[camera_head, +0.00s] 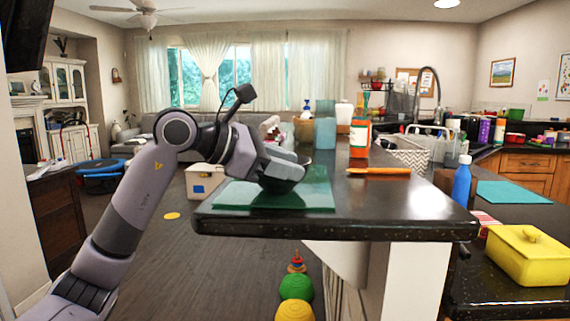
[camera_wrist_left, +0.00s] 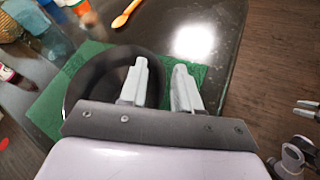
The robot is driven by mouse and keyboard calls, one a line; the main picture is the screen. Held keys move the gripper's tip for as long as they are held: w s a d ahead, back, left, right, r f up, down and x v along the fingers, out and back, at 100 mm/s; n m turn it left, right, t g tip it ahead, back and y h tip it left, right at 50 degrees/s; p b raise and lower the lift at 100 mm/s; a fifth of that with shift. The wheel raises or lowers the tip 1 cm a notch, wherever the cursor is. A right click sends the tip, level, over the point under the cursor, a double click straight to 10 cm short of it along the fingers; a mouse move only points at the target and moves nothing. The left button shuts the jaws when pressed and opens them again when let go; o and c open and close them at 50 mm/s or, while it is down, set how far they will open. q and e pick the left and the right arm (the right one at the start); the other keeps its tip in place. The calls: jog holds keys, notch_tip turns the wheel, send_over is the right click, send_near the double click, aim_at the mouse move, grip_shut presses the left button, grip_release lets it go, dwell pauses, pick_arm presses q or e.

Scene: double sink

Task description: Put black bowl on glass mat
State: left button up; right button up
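The black bowl (camera_head: 283,184) is at the left end of the dark counter, over the green glass mat (camera_head: 232,194). In the left wrist view the bowl (camera_wrist_left: 90,85) covers part of the mat (camera_wrist_left: 45,112). My left gripper (camera_head: 290,163) comes in from the left above the bowl. Whether the bowl's base touches the mat is hidden. Part of what looks like my right gripper (camera_wrist_left: 306,107) shows at the right edge of the wrist view, too small to tell its opening.
An orange bottle (camera_head: 360,138) and an orange spoon (camera_head: 380,171) are on the counter right of the mat. A teal canister (camera_head: 325,133) stands behind. A blue bottle (camera_head: 462,182) and yellow dish (camera_head: 527,254) are at the right. The counter's front middle is clear.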

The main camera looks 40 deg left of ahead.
pick_arm(q)
jog(key=shift+r, duration=0.15)
jog(key=b+v, duration=0.1)
jog(key=v, duration=1.1)
dwell(0.3)
